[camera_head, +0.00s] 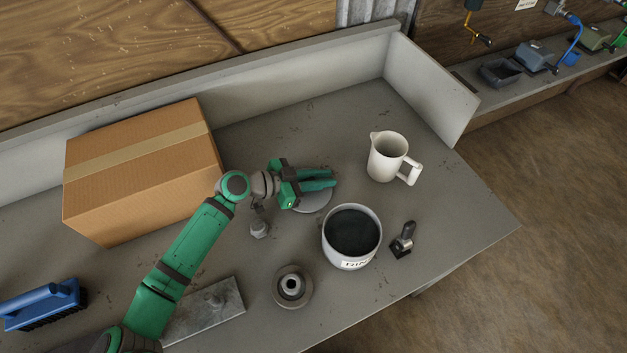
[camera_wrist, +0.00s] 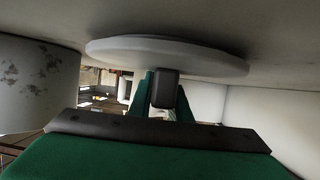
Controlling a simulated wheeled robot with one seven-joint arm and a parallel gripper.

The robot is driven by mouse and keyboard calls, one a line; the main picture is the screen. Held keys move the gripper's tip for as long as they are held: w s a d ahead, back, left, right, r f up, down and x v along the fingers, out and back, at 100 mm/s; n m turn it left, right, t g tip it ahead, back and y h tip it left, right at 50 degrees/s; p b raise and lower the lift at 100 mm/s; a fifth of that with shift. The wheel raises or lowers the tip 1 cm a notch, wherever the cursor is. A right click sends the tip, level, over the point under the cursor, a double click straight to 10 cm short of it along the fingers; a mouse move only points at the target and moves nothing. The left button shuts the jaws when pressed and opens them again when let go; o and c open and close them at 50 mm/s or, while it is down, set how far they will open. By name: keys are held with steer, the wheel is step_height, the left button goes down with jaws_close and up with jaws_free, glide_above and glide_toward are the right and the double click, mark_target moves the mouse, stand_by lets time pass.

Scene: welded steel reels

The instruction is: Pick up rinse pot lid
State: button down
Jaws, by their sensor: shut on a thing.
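The rinse pot lid (camera_head: 311,205) is a flat grey disc on the grey bench, just behind the rinse pot, partly hidden by my gripper. My gripper (camera_head: 322,178) reaches over it from the left with green fingers. In the wrist view the lid (camera_wrist: 165,54) shows as a pale disc, with its dark knob (camera_wrist: 165,88) between my fingers (camera_wrist: 164,103). The gripper is shut on the knob. The lid is at or very close to the bench; I cannot tell whether it touches. The rinse pot (camera_head: 351,262) stands open with dark contents.
A white jug (camera_head: 386,160) stands behind and right of the pot. A dark stamp-like tool (camera_head: 403,240) is right of it, a round metal part (camera_head: 292,287) front left. A cardboard box (camera_head: 145,175), blue brush (camera_head: 43,307) and metal block (camera_head: 207,312) are on the left.

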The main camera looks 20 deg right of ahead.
step_height(320, 180, up, 18)
stand_by(0.6)
steer(key=shift+a, duration=0.25)
steer(key=shift+w, duration=0.15)
